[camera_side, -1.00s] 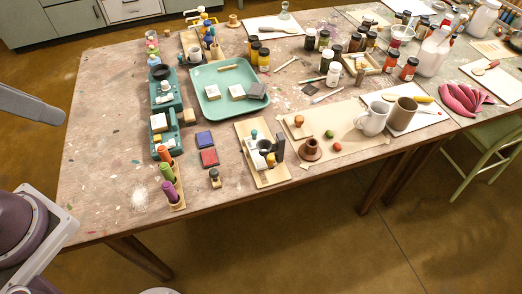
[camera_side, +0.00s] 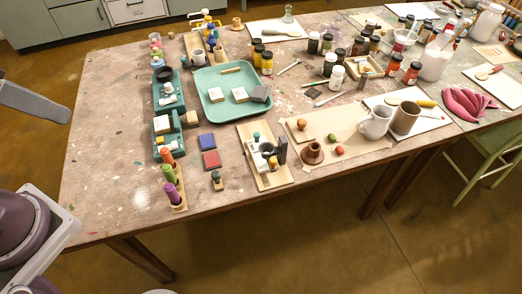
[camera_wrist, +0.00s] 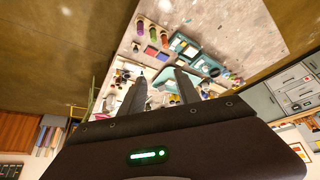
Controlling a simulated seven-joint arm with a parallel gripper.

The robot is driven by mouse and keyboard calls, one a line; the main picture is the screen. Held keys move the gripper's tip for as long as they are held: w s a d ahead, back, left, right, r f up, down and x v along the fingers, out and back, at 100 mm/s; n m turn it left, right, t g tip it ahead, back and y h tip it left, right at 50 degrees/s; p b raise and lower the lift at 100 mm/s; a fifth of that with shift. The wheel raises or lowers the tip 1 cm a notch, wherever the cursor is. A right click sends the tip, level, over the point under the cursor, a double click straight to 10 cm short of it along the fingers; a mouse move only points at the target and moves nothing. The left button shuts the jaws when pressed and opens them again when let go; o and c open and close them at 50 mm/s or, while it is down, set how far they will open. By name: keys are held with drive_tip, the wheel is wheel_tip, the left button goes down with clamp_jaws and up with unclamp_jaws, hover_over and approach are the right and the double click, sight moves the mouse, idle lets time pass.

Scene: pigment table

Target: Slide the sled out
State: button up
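I cannot tell for sure which thing is the sled. Two teal fixtures stand at the left of the table in the side view: a rear one (camera_side: 170,101) with a black bowl (camera_side: 163,74) at its back, and a front one (camera_side: 174,140) with a white block (camera_side: 162,124). A wooden board (camera_side: 272,182) nearer the front edge bears a white part, a dark upright plate (camera_side: 282,150) and a small teal knob (camera_side: 256,136). My gripper (camera_wrist: 160,76) shows in the wrist view, its two dark fingers apart with nothing seen between them, above the table.
A teal tray (camera_side: 215,104) with blocks lies behind the board. A rack (camera_side: 179,207) of coloured cylinders stands at the front left. Blue (camera_side: 206,141) and red (camera_side: 211,160) squares lie between. Jars, a white jug (camera_side: 376,122) and a brown mug (camera_side: 404,118) crowd the right. The left table edge is clear.

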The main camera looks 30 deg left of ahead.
drive_tip(key=w+d+n, duration=0.1)
drive_tip(key=w, duration=0.6)
drive_tip(key=n+g+y, duration=0.2)
drive_tip(key=n, duration=0.1)
hover_over(257, 134)
drive_tip(key=s, duration=0.3)
wheel_tip(257, 134, down, 26)
drive_tip(key=shift+n+t, duration=0.3)
drive_tip(key=x, duration=0.2)
drive_tip(key=d+x, duration=0.1)
drive_tip(key=x, duration=0.4)
drive_tip(key=shift+d+f, duration=0.2)
drive_tip(key=shift+f, duration=0.4)
clamp_jaws()
